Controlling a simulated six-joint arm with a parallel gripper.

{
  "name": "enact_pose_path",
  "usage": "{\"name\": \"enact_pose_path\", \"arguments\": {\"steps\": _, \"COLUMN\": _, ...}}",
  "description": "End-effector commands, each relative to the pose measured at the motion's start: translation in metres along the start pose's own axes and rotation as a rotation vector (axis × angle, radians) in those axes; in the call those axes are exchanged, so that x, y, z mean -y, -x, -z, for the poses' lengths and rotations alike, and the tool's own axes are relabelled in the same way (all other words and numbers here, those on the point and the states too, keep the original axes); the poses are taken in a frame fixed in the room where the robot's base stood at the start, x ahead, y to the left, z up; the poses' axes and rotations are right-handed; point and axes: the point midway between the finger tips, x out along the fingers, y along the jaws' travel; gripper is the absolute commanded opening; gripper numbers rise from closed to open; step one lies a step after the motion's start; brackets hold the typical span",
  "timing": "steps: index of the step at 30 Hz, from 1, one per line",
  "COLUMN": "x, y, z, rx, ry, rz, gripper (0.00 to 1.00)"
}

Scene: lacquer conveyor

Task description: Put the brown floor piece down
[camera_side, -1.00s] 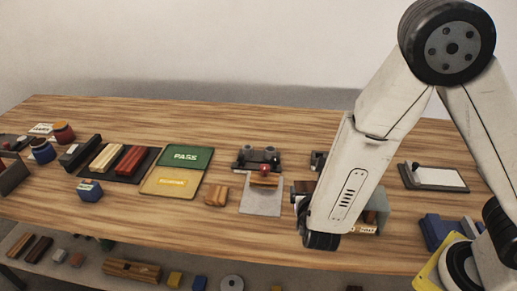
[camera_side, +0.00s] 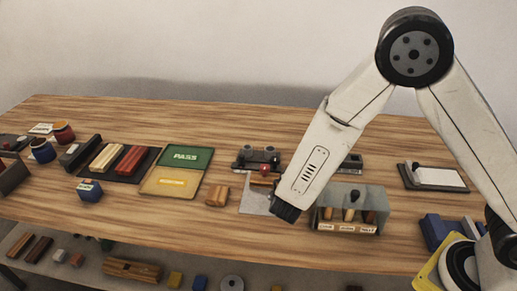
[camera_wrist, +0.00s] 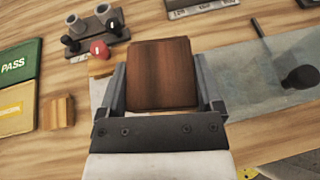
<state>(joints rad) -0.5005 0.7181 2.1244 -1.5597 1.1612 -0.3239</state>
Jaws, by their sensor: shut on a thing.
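The brown floor piece (camera_wrist: 160,75) is between the two fingers of my gripper (camera_wrist: 161,88) in the wrist view, with its flat wood-grained face toward the camera. My gripper (camera_side: 287,211) is shut on it. In the side view the gripper end is beside the right edge of a thin grey sheet (camera_side: 252,207), and the piece cannot be made out there. Whether the piece touches anything below is hidden.
A tan block (camera_side: 217,196) lies left of the sheet, beside green PASS (camera_side: 185,156) and yellow (camera_side: 170,182) pads. A dark fixture with a red ball (camera_side: 264,169) stands behind. A grey compartment rack (camera_side: 345,227) is close right of my gripper. Bare table lies in front.

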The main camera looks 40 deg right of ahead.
Motion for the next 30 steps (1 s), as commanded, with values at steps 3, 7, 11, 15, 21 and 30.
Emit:
{"name": "enact_pose_path", "arguments": {"steps": 3, "x": -0.006, "y": -0.021, "z": -0.006, "rx": 0.001, "ry": -0.040, "rz": 0.092, "gripper": 0.26}}
{"name": "enact_pose_path", "arguments": {"steps": 7, "x": -0.011, "y": -0.042, "z": -0.012, "rx": 0.001, "ry": -0.080, "rz": 0.190, "gripper": 0.26}}
{"name": "enact_pose_path", "arguments": {"steps": 11, "x": -0.013, "y": -0.062, "z": -0.017, "rx": 0.001, "ry": -0.119, "rz": 0.285, "gripper": 0.26}}
{"name": "enact_pose_path", "arguments": {"steps": 15, "x": -0.014, "y": -0.085, "z": -0.022, "rx": 0.001, "ry": -0.161, "rz": 0.386, "gripper": 0.26}}
{"name": "enact_pose_path", "arguments": {"steps": 21, "x": -0.012, "y": -0.110, "z": -0.027, "rx": 0.000, "ry": -0.207, "rz": 0.501, "gripper": 0.26}}
{"name": "enact_pose_path", "arguments": {"steps": 30, "x": -0.010, "y": -0.125, "z": -0.030, "rx": 0.000, "ry": -0.235, "rz": 0.571, "gripper": 0.26}}
